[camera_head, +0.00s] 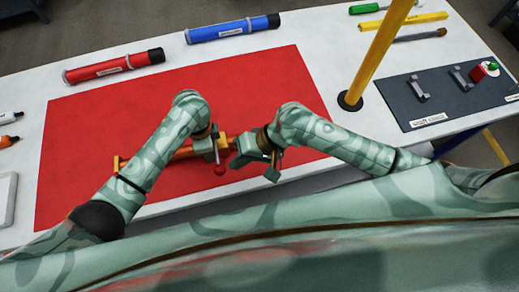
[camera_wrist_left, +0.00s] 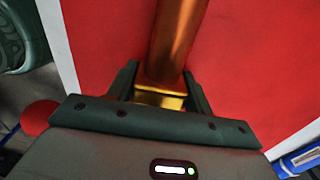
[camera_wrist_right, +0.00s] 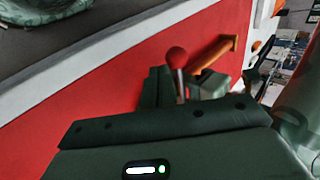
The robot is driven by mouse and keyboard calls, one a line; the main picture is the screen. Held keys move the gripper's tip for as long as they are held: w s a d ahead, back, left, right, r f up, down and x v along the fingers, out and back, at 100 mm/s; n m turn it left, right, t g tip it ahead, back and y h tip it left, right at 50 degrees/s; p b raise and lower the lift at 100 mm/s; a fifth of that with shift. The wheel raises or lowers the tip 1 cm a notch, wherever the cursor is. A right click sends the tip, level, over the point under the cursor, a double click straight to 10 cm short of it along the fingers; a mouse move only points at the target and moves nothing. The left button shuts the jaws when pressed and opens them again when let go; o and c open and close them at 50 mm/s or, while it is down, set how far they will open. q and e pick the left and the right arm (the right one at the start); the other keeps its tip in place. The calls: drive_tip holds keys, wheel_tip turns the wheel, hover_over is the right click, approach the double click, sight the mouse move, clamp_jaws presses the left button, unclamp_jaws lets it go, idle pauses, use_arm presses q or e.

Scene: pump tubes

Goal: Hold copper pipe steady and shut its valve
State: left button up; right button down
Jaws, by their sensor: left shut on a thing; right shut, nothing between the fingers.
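The copper pipe (camera_head: 184,152) lies across the red mat, largely hidden by my left arm. My left gripper (camera_head: 216,152) is shut on it; the left wrist view shows the fingers around a brass section (camera_wrist_left: 160,98) with the copper tube (camera_wrist_left: 178,40) running away from them. The valve's red ball-ended lever (camera_head: 219,171) sticks out beside the left gripper and also shows in the right wrist view (camera_wrist_right: 177,58). My right gripper (camera_head: 238,147) is shut and empty, close to the lever on its right. Whether it touches the lever I cannot tell.
The red mat (camera_head: 90,130) is mostly clear. Red (camera_head: 113,66) and blue (camera_head: 232,28) tubes lie behind it. A yellow post (camera_head: 376,55) stands right, beside a dark board (camera_head: 440,97) with brackets. Tools lie at the back right.

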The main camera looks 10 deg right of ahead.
drive_tip(key=s+d+f+v, duration=0.1)
drive_tip(key=s+v, duration=0.1)
drive_tip(key=v, duration=1.1)
drive_tip(key=shift+d+f, duration=0.3)
drive_tip(key=shift+d, duration=0.05)
use_arm(q)
drive_tip(key=o, duration=1.5)
drive_tip(key=shift+o, duration=0.2)
